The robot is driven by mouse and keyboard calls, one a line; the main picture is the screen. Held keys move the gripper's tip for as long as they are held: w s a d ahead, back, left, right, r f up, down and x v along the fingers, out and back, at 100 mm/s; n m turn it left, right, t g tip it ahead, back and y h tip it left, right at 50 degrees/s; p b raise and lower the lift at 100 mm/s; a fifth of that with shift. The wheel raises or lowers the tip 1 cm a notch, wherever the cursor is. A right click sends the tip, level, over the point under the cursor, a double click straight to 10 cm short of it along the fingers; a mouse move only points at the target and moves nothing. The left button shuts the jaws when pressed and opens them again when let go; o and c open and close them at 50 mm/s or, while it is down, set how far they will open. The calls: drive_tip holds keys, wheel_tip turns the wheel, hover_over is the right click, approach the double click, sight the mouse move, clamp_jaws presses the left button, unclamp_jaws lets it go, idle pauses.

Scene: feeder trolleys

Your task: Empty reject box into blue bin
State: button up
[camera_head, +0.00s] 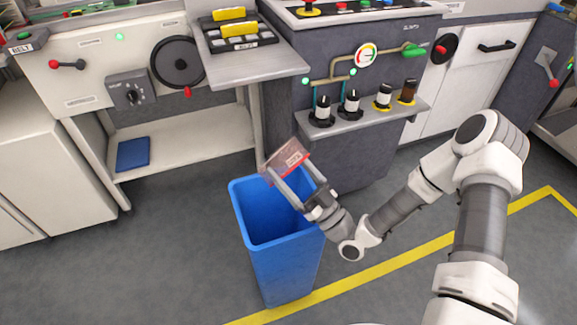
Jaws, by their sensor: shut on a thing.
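The reject box (286,160) is a small reddish box with a pale label on the face toward me. My gripper (289,178) is shut on it and holds it tilted in the air, over the far right part of the blue bin (283,270). The blue bin stands upright on the floor with its open top facing up. The part of its inside that shows looks empty; its bottom is hidden. I cannot tell whether anything is in the reject box.
A grey machine with a shelf of several small bottles (367,108) stands behind the bin. A grey side table (250,66) juts out at upper left. A blue flat item (133,153) lies on a low shelf. Floor left of the bin is clear.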

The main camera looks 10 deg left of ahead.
drive_tip(key=shift+r, duration=0.1)
drive_tip(key=shift+w+a+r+h+p, duration=0.2)
drive_tip(key=shift+r+h+p, duration=0.25)
drive_tip(key=shift+p, duration=0.8)
drive_tip(key=a+g+h+p, duration=0.1)
drive_tip(key=h+p, duration=0.1)
drive_tip(key=p, duration=0.2)
drive_tip(key=w+a+g+h+p, duration=0.1)
drive_tip(key=g+h+p, duration=0.1)
drive_tip(key=p, duration=0.2)
drive_tip(key=shift+a+h, duration=0.15)
drive_tip(key=shift+h, duration=0.2)
drive_tip(key=shift+p, duration=0.35)
